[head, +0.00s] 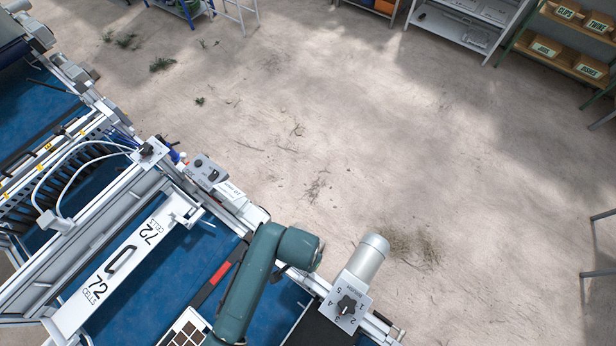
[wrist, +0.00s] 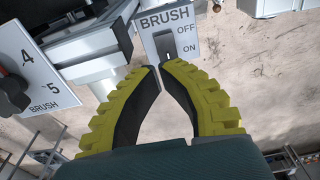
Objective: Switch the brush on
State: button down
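The brush switch (wrist: 168,46) is a small dark switch on a light plate marked BRUSH, with OFF above and ON below, at the top middle of the wrist view. I cannot tell which way it is set. My gripper (wrist: 161,68) has yellow ribbed fingers with dark inner pads. Its tips come together just below the switch in the picture, with nothing between them. Whether they touch the switch is unclear. In the head view the gripper is hidden behind my teal arm, and I cannot make out the switch there.
A dial plate marked BRUSH (wrist: 22,80) with a red-and-black knob is at the left of the wrist view. The head view shows a numbered dial box (head: 346,304), a white plate marked 72 CELLS (head: 122,262) and blue belt. Open floor (head: 330,130) lies beyond.

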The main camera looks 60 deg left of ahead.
jog(key=r, duration=0.3)
jog(key=s+r, duration=0.1)
jog(key=shift+d+r, duration=0.2)
jog(key=shift+r, duration=0.2)
